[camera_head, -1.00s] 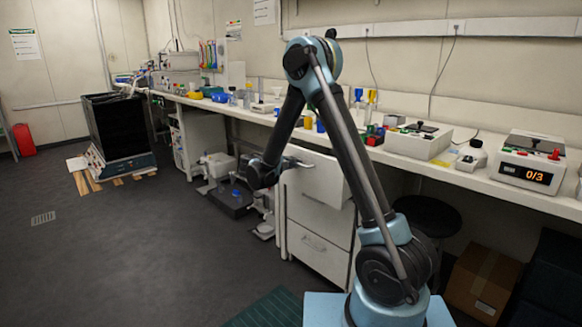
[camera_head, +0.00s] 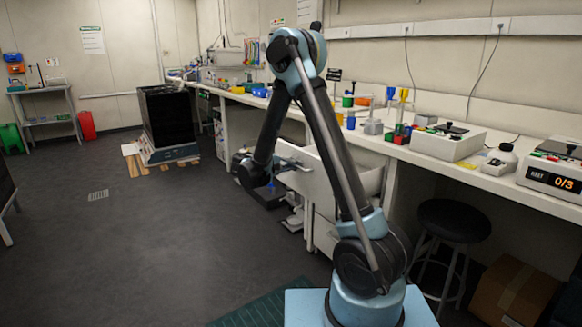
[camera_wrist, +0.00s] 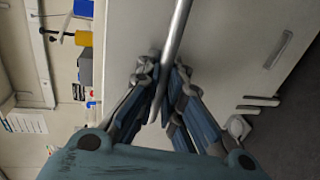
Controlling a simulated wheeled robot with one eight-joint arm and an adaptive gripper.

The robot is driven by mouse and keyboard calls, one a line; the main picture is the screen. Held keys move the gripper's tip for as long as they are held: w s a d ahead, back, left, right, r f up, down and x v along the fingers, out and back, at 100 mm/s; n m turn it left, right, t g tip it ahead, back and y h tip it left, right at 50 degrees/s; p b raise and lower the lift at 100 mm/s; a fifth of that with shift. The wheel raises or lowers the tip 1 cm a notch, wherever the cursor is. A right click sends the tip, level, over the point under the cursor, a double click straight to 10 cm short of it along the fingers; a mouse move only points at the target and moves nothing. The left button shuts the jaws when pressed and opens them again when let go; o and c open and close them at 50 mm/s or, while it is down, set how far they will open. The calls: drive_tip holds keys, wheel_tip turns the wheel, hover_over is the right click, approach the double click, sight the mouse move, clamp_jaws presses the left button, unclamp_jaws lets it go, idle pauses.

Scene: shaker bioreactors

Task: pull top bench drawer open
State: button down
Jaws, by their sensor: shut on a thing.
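The top bench drawer (camera_head: 322,188) is white and stands pulled out from the bench, partly behind my arm in the head view. Its pale front also fills much of the wrist view (camera_wrist: 220,50). The drawer's handle (camera_wrist: 178,22) is a thin grey metal bar. My gripper (camera_wrist: 163,88) is shut on the handle, with the bar between its fingers. In the head view my gripper (camera_head: 286,165) is small at the drawer's front, and its grip is hard to make out.
The long white bench (camera_head: 440,160) carries devices and bottles. A black stool (camera_head: 452,220) and a cardboard box (camera_head: 513,290) are at the right under it. Equipment stands on the floor beyond the drawer. Open floor (camera_head: 150,240) lies to the left.

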drive_tip(key=shift+s+d+f, duration=0.1)
drive_tip(key=shift+s, duration=0.05)
drive_tip(key=c, duration=2)
unclamp_jaws()
drive_tip(key=v, duration=1.2)
